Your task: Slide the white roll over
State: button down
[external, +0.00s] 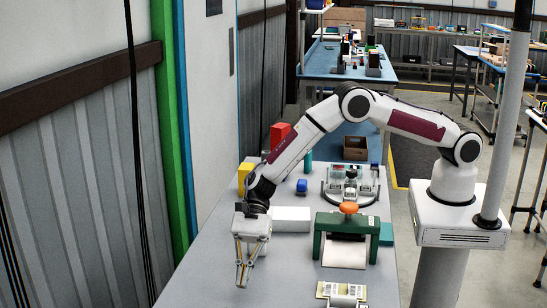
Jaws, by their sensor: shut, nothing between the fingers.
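A small white roll-like piece (345,301) lies at the front edge of the picture, beside a pale printed card (341,290); it is too small to make out fully. A green stand (318,243) with an orange knob on top has white paper (345,254) under its bar, and I cannot tell whether this is a roll. My gripper (241,284) points down over the grey table, left of the stand and the card and apart from them. Its fingers are shut and empty.
A white box (291,219) lies behind the stand's left side. Further back are a blue item (301,186), a yellow block (244,178), a red block (280,134) and a clear-topped device (350,186). The grey table (215,270) is bare around my gripper.

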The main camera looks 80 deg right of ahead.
jog(key=a, duration=1.1)
jog(key=shift+d+f, duration=0.15)
jog(key=shift+f, duration=0.65)
jog(key=shift+d+f, duration=0.1)
jog(key=shift+f, duration=0.05)
jog(key=shift+d, duration=0.1)
jog(key=d, duration=1.3)
jog(key=shift+d, duration=0.1)
jog(key=shift+r, duration=0.2)
jog(key=shift+r, duration=0.7)
